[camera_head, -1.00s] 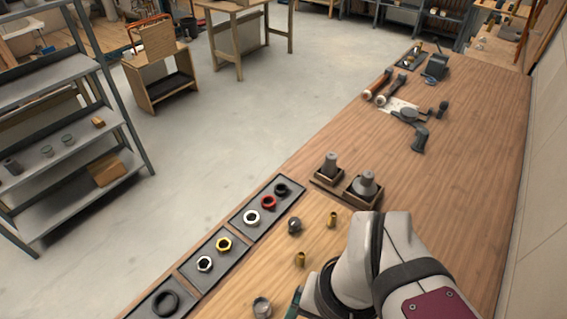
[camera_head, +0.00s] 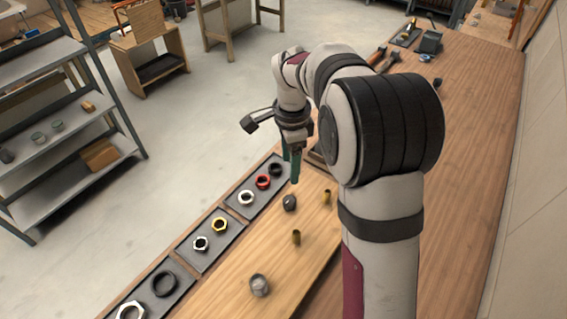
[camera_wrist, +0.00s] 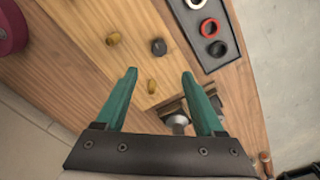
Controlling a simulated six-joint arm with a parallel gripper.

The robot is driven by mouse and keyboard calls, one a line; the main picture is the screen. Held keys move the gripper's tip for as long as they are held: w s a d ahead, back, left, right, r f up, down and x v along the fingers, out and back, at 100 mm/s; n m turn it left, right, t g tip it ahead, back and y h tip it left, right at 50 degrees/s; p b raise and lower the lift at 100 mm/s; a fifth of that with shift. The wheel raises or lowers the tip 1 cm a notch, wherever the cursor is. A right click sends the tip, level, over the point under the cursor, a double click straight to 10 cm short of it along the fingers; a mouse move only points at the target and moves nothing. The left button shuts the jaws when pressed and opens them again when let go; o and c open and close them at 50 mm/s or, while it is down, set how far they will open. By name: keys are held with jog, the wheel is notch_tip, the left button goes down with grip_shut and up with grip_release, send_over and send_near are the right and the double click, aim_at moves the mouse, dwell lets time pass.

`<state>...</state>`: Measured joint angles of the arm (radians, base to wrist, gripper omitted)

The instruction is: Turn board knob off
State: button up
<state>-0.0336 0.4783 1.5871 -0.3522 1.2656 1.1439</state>
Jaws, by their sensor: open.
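The light wooden board (camera_head: 263,240) lies on the bench and bears a dark grey knob-like piece (camera_head: 289,202), which also shows in the wrist view (camera_wrist: 158,47). Two small brass pieces (camera_head: 326,197) (camera_head: 296,237) and a grey round fitting (camera_head: 259,286) stand on it too. I cannot tell which setting the dark piece is in. My gripper (camera_head: 291,180) points down above the board's far end, close to the dark piece in the picture. Its green fingers are apart and empty in the wrist view (camera_wrist: 159,76).
Dark trays (camera_head: 214,240) with several rings and nuts line the bench's left edge. Grey conical fittings in a wooden holder (camera_wrist: 177,120) show below the fingers in the wrist view. A tool (camera_head: 388,60) lies farther back. The bench's right side is clear.

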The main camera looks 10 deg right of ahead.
aim_at(289, 199)
notch_tip(289, 199, down, 13)
jog(key=shift+f, duration=0.2)
grip_shut()
